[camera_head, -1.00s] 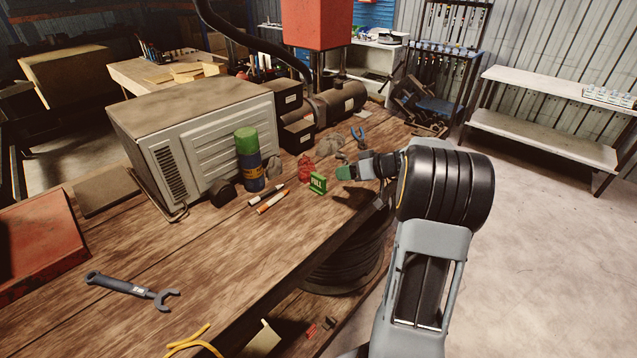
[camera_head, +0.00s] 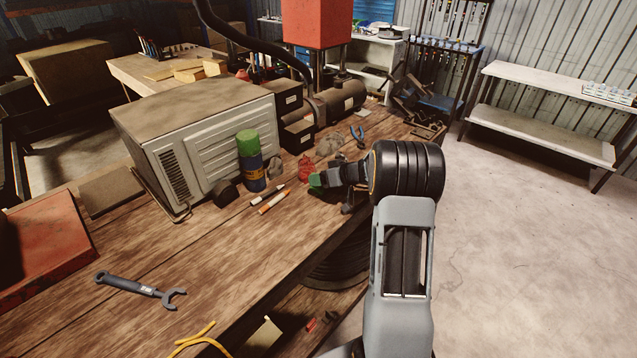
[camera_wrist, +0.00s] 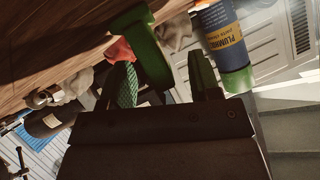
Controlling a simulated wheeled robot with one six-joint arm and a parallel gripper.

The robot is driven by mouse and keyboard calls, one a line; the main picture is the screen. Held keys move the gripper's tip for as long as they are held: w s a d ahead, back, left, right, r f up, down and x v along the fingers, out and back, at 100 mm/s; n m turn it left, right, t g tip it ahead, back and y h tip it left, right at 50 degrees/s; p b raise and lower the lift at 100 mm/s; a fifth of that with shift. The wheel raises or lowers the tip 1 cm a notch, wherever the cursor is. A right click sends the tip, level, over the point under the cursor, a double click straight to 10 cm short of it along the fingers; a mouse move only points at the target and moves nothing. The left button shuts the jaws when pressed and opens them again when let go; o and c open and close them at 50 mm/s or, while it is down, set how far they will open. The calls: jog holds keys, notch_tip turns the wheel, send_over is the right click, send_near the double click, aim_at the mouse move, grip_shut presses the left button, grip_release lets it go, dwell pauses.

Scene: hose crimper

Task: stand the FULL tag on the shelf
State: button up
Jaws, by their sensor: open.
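The FULL tag, a small green block, stands on the wooden bench. In the wrist view the tag (camera_wrist: 152,55) shows edge-on as a thick green piece, its lettering out of sight. In the head view it is largely hidden by my gripper (camera_head: 325,179) and hard to tell from the green finger pads. My gripper is open; in the wrist view its fingers (camera_wrist: 165,78) reach towards the tag, which appears between or just beyond them. I cannot tell whether they touch. A pale two-level shelf (camera_head: 545,88) stands at the right, back wall side.
Close by on the bench (camera_head: 215,270) are a blue-green can (camera_head: 251,165), two markers (camera_head: 273,200), a red item (camera_head: 305,170) and pliers (camera_head: 357,135). A big grey box (camera_head: 205,140) stands behind. A wrench (camera_head: 140,287) lies front left. Floor (camera_head: 520,260) is clear at right.

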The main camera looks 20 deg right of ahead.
jog(key=shift+c, duration=0.5)
grip_shut()
jog(key=shift+r, duration=0.1)
